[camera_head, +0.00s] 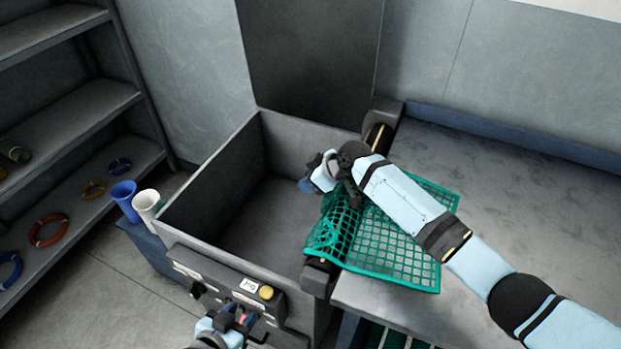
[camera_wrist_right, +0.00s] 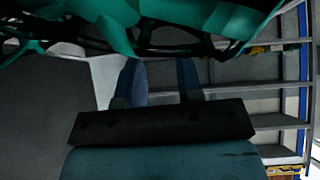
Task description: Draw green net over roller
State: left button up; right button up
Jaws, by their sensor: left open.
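The green net (camera_head: 385,245) lies on the grey table. Its left part is bunched up and reaches over the dark roller (camera_head: 377,135) at the table's edge, to the rim of the bin (camera_head: 262,215). My right gripper (camera_head: 350,192) is over the roller at the bunched part of the net. My left gripper (camera_head: 245,322) is open and low in front of the bin, by the control panel.
The control panel (camera_head: 225,285) on the bin's front has a yellow button (camera_head: 266,292). A blue cup (camera_head: 125,198) and a white cup (camera_head: 148,205) stand left of the bin. Shelves (camera_head: 75,115) with coloured rings are at the left. The table (camera_head: 510,190) is clear behind the net.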

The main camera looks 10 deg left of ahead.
pick_arm(q)
jog(key=shift+s+f, duration=0.25)
jog(key=shift+f, duration=0.85)
pick_arm(e)
jog(key=o, duration=1.3)
jog(key=f, duration=0.2)
jog(key=s+f, duration=0.1)
jog(key=shift+s+f, duration=0.1)
jog(key=shift+f, duration=0.25)
jog(key=shift+c, duration=0.2)
pick_arm(q)
jog(key=shift+r, duration=0.1)
notch_tip(320, 180, up, 10)
jog(key=p, duration=1.1)
jog(key=shift+w+a+r, duration=0.2)
jog(key=shift+w, duration=0.2)
pick_arm(e)
notch_tip(320, 180, up, 6)
jog(key=d+g+h, duration=0.2)
jog(key=h, duration=0.2)
jog(key=shift+w+h, duration=0.25)
jog(key=shift+h, duration=0.05)
